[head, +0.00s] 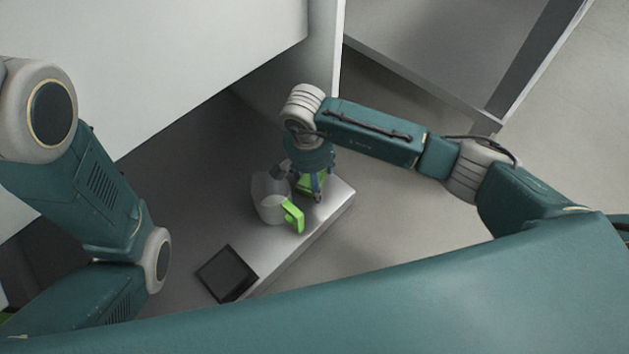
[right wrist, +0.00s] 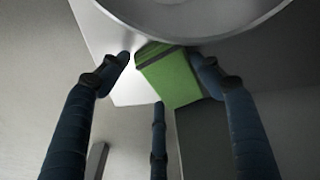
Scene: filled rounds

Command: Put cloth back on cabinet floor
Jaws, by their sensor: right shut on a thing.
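The cloth is a green folded block (right wrist: 168,75); in the head view (head: 305,184) it is partly hidden by my right gripper. My right gripper (head: 312,192) points down at the cabinet floor, its fingers around the cloth. In the right wrist view my right gripper (right wrist: 160,72) is shut on the cloth, which lies between the fingers. The cabinet floor (head: 335,204) is a pale grey surface under the gripper; I cannot tell whether the cloth touches it.
A clear grey jug with a green handle (head: 268,198) stands just left of my right gripper. A dark square flat object (head: 227,273) lies nearer on the cabinet floor. A white panel (head: 150,60) overhangs at upper left. Another grey unit (head: 450,50) stands at upper right.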

